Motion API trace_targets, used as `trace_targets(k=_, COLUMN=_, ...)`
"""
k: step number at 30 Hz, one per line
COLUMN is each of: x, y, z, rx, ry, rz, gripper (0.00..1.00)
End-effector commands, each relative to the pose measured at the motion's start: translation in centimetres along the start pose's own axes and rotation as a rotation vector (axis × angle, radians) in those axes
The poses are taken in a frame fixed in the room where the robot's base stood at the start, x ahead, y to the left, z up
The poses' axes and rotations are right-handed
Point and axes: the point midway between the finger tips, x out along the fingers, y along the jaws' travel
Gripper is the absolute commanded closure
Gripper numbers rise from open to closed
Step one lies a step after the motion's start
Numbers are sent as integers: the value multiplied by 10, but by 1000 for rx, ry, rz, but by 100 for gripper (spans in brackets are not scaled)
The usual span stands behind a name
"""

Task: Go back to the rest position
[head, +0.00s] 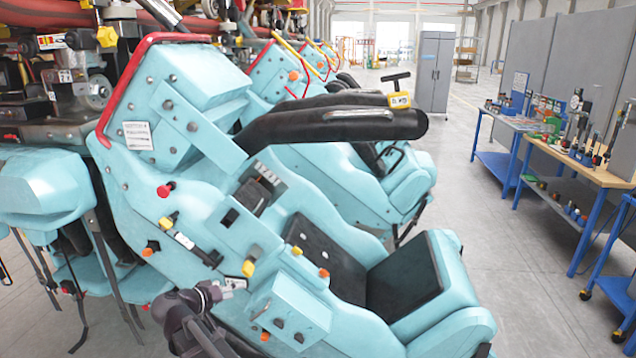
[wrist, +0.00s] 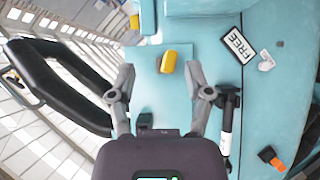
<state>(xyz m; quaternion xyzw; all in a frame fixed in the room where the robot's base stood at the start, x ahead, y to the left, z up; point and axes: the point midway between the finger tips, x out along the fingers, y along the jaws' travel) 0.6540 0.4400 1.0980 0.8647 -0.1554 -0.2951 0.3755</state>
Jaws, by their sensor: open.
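My gripper (head: 238,285) is low in the head view, beside the light-blue side of the nearest coaster seat (head: 190,215). In the wrist view my gripper (wrist: 160,74) has its two fingers spread, with nothing held. A yellow knob (wrist: 168,61) on a light-blue surface shows between and beyond the fingertips; I cannot tell the exact gap. A black and white lever (wrist: 227,125) shows just right of the right finger. A white "FREE" label (wrist: 237,45) is on the blue panel to the right.
A black padded restraint (head: 340,122) extends above the seat; a black bar (wrist: 70,85) shows left in the wrist view. More coaster seats stand behind. A workbench (head: 590,168) with tools is at the right. Grey floor (head: 500,250) is open between seats and benches.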

Motion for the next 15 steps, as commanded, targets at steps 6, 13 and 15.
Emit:
trace_targets(k=6, x=39, y=24, z=32, rx=-1, ry=-105, rz=-32, gripper=35)
trace_targets(k=13, x=90, y=59, z=84, rx=3, ry=-266, rz=-100, gripper=35)
trace_targets(k=15, x=103, y=69, z=100, rx=8, ry=-314, rz=-126, gripper=35)
